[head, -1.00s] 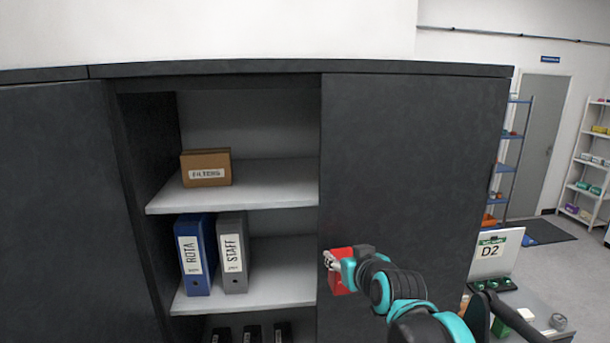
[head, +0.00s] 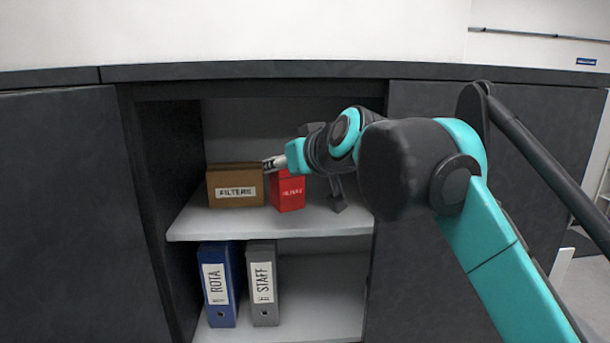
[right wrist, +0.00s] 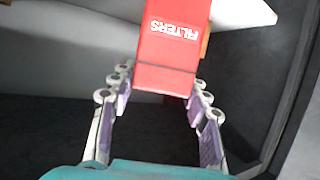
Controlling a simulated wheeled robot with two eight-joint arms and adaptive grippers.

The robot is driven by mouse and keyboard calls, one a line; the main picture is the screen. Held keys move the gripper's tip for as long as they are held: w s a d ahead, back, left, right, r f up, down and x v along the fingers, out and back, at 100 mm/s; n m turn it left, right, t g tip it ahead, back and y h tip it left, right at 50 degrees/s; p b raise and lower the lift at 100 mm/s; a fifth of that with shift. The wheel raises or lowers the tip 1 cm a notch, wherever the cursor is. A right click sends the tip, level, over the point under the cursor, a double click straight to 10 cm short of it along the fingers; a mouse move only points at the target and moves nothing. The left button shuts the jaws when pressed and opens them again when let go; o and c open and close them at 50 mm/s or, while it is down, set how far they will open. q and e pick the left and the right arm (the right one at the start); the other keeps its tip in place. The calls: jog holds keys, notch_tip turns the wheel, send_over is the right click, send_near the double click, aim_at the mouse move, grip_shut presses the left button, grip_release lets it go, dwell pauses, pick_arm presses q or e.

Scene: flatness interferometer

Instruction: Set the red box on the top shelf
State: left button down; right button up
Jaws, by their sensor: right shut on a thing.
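The red box (head: 288,192) is at the top shelf (head: 220,227), just right of the brown FILTERS box (head: 236,188). Its base looks level with the shelf, but I cannot tell whether it rests its full weight there. My right gripper (head: 276,164) is shut on the red box, reaching in from the right. In the right wrist view the red box (right wrist: 168,48) sits between the fingertips (right wrist: 160,84), its white label upside down. My left gripper is out of view.
A blue ROTA binder (head: 218,285) and a grey STAFF binder (head: 262,283) stand on the shelf below. Dark cabinet doors (head: 75,210) flank the opening. Some bare shelf lies to the right of the red box, partly behind my arm.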

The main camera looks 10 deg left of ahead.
jog(key=w+a+p, duration=0.4)
jog(key=w+p, duration=0.1)
jog(key=w, duration=1.1)
jog(key=f, duration=0.4)
jog(key=f+b, duration=0.1)
jog(key=f, duration=0.2)
jog(key=shift+w+a+f, duration=0.1)
jog(key=shift+w+a, duration=0.05)
jog(key=shift+a, duration=0.25)
jog(key=shift+d, duration=0.1)
jog(key=o, duration=1.2)
jog(key=shift+f, duration=0.1)
